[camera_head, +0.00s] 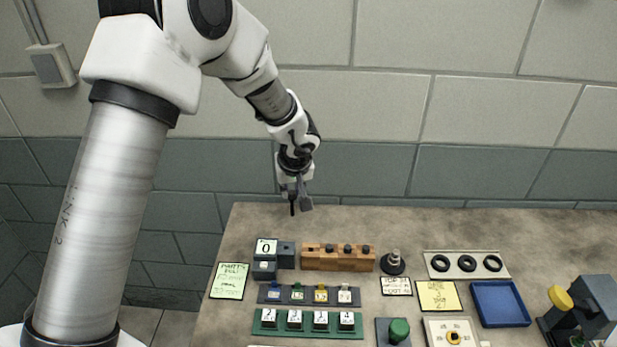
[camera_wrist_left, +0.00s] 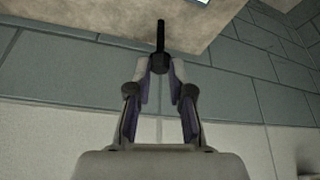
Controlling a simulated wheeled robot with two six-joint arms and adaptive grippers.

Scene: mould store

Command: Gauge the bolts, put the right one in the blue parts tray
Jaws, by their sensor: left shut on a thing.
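My left gripper (camera_head: 298,203) is raised at the back edge of the bench, left of centre, and is shut on a dark bolt (camera_head: 292,209). In the left wrist view the bolt (camera_wrist_left: 160,38) has its head between the fingertips and its shank pointing away. A wooden block (camera_head: 310,263) holds several dark-headed bolts, with an empty-looking hole at its left end. A grey device (camera_head: 286,249) with a "0" card stands left of the block. The blue parts tray (camera_head: 500,304) is empty at the right. My right gripper is not in view.
A plate with three black rings (camera_head: 466,265) lies behind the tray. A round dark stand (camera_head: 393,263) is right of the block. Rows of labelled pieces, a green knob (camera_head: 399,330) and a yellow-knobbed machine (camera_head: 560,298) occupy the front. Tiled wall stands behind the bench.

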